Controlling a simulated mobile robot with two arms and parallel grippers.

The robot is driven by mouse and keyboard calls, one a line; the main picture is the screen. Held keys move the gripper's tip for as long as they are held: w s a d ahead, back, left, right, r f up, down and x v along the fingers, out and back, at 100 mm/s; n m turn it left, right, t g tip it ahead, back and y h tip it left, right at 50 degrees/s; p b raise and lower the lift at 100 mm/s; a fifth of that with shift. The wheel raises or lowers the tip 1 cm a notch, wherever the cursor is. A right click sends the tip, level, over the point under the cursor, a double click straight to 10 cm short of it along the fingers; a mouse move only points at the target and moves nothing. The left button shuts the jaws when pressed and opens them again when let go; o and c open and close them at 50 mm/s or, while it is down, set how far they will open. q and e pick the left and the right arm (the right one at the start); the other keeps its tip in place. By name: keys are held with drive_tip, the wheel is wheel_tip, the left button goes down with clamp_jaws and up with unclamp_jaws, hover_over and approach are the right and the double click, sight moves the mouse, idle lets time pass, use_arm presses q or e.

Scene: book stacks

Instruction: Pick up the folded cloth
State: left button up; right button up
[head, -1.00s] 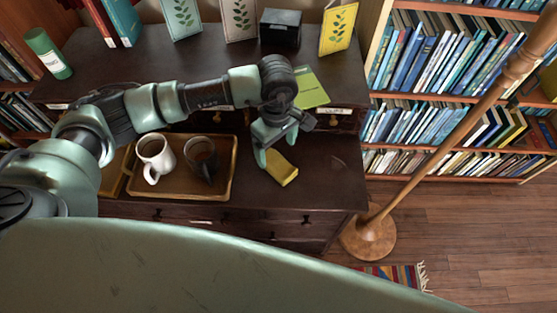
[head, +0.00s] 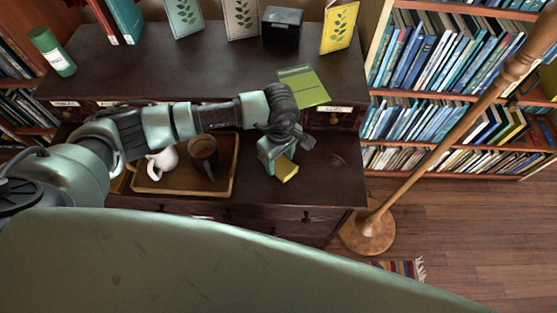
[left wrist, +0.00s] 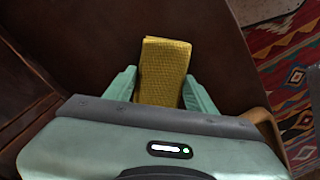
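The folded cloth (head: 286,170) is yellow and lies on the lower ledge of the dark wooden desk, right of the tray. My left gripper (head: 277,160) is over it and hides part of it. In the left wrist view the waffle-textured cloth (left wrist: 163,68) lies between the two spread green fingers of the left gripper (left wrist: 160,92). The fingers are open, one on each side of it; whether they touch it is hard to tell. My right gripper is in neither view.
A green booklet (head: 303,86) lies on the upper shelf behind. A wooden lamp stand (head: 367,232) stands on the floor at right.

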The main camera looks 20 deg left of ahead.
sight(280, 160)
use_arm(q)
drive_tip(key=shift+c, duration=0.7)
drive_tip(key=shift+r, duration=0.25)
wheel_tip(280, 160, up, 20)
drive_tip(key=b, duration=0.2)
drive_tip(key=shift+f+b, duration=0.25)
drive_tip(key=shift+b, duration=0.05)
